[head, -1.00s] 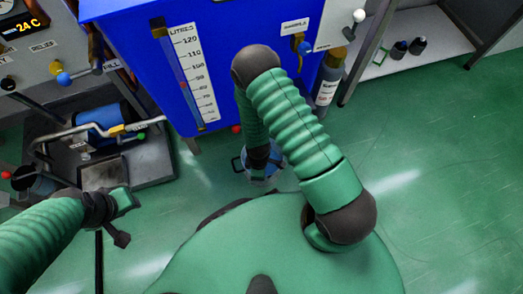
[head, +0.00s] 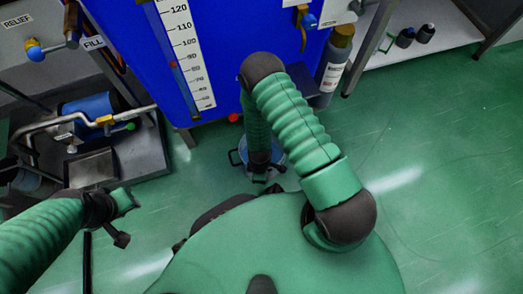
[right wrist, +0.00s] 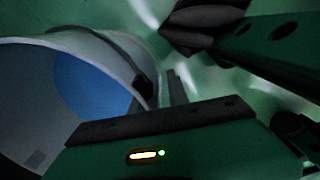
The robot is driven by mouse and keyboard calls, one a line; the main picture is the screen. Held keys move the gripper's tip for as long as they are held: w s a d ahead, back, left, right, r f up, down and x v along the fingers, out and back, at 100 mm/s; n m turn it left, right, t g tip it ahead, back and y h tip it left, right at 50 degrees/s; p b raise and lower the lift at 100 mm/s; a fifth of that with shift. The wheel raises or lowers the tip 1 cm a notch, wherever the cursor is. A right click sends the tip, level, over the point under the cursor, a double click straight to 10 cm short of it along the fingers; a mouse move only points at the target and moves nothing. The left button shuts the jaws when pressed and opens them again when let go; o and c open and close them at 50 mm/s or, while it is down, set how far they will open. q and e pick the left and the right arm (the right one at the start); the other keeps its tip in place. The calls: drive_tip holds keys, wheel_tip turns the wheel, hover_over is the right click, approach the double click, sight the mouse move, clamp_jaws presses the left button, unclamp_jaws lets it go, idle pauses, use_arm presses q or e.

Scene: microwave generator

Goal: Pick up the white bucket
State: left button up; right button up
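The white bucket (head: 239,155) stands on the green floor below the blue tank, mostly hidden behind my right arm in the head view. Its pale rim and a dark handle part show there. In the right wrist view the bucket (right wrist: 100,60) fills the left side, with its curved rim and blue inside visible. My right gripper (right wrist: 195,75) has its two dark fingers apart, with the rim close beside the lower finger; I cannot tell if they touch. In the head view my right gripper (head: 262,178) is at the bucket. My left gripper (head: 124,218) is open and empty, away at the left.
The blue tank (head: 250,50) with a litre scale stands just behind the bucket. A dark stand (head: 125,160) with pipes and a blue cylinder is at the left. A bottle (head: 333,70) hangs by the tank's right side. Floor at the right is clear.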

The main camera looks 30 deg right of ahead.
clamp_jaws()
drive_tip(key=shift+w+r, duration=0.1)
idle(1.1)
